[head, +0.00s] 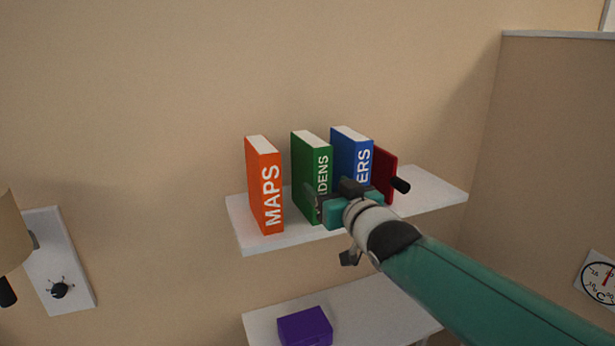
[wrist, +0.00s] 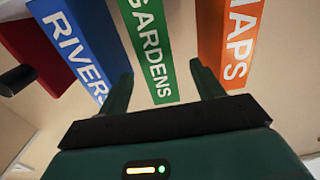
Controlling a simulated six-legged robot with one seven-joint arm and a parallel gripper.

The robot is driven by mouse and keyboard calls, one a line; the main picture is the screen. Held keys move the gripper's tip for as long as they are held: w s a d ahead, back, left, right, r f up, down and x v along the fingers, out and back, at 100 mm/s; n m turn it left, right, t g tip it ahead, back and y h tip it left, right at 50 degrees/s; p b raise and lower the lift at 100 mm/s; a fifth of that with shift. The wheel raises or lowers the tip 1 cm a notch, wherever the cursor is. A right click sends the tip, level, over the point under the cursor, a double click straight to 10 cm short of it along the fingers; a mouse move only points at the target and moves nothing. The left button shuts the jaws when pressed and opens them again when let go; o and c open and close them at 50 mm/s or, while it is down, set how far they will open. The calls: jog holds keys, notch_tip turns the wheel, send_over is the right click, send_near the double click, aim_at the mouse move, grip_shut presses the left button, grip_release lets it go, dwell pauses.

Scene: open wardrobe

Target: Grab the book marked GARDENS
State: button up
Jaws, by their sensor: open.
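The green book marked GARDENS (head: 305,165) stands upright on the upper white shelf, between the orange MAPS book (head: 264,185) and the blue RIVERS book (head: 352,150). In the head view my gripper (head: 318,205) is in front of its spine and hides part of its lettering. In the wrist view the GARDENS spine (wrist: 150,50) lies between the two fingers of my gripper (wrist: 166,85), which are open and apart from each other. One finger is near the RIVERS book (wrist: 80,45), the other near the MAPS book (wrist: 230,40). I cannot tell whether either finger touches a book.
A dark red item (head: 384,172) with a black knob stands right of RIVERS. The upper shelf (head: 430,190) is bare at its right end. A purple box (head: 305,327) sits on the lower shelf (head: 375,318). A wall dial (head: 60,290) and lamp are at left, a gauge (head: 600,277) at right.

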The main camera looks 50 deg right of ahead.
aim_at(322, 180)
jog(key=shift+w+d, duration=0.4)
jog(key=shift+x, duration=1.05)
jog(key=shift+w+d, duration=0.15)
jog(key=shift+w, duration=0.1)
jog(key=shift+x, duration=2.6)
jog(key=c, duration=1.3)
